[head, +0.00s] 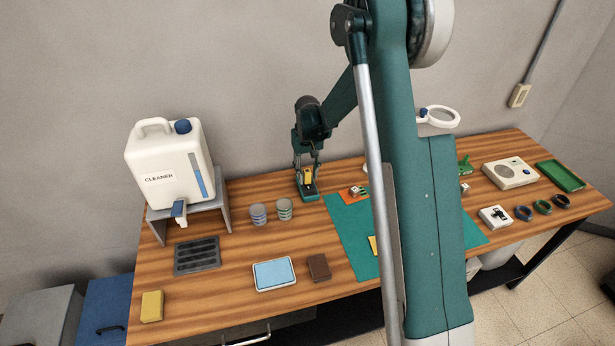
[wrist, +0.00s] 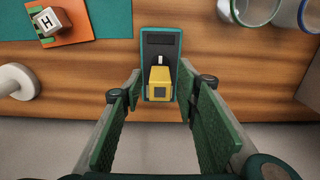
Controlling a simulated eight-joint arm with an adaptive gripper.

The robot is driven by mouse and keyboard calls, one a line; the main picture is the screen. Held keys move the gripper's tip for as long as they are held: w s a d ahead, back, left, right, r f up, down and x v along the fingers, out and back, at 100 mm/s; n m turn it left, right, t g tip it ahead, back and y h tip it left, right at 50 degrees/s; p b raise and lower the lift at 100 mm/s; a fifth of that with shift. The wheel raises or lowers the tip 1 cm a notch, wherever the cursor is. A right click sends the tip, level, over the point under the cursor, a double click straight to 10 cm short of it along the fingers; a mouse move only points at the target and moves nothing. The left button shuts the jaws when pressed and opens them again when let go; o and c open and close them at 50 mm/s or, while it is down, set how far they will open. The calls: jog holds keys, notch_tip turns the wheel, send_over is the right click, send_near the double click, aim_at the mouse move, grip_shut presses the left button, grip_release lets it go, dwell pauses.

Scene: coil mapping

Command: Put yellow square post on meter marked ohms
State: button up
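The yellow square post (wrist: 159,84) is over the lower part of a small dark green meter (wrist: 160,38) in the wrist view and appears to stand on it. The meter has a dark display and a white mark; no ohms label is readable. My gripper (wrist: 161,80) is open, with its fingers on either side of the post and a visible gap at each side. In the head view my gripper (head: 307,171) is low over the meter (head: 309,196), with the yellow post (head: 308,178) between its fingers.
An orange plate (head: 350,194) with a white cube marked H (wrist: 48,21) lies right of the meter in the head view, by a teal mat (head: 350,226). Two striped cups (head: 284,209) stand to the left. A cleaner jug (head: 165,160) stands on a stand farther left.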

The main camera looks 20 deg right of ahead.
aim_at(308, 172)
notch_tip(308, 172, up, 10)
jog(key=shift+r, duration=0.25)
dwell(0.3)
dwell(0.3)
jog(key=shift+s, duration=0.1)
jog(key=s+a+r+t, duration=0.2)
jog(key=s+r+t, duration=0.1)
jog(key=s+r, duration=1.65)
jog(key=s+a+f+t, duration=0.1)
jog(key=s+t, duration=0.3)
jog(key=s, duration=2)
jog(key=shift+f, duration=0.25)
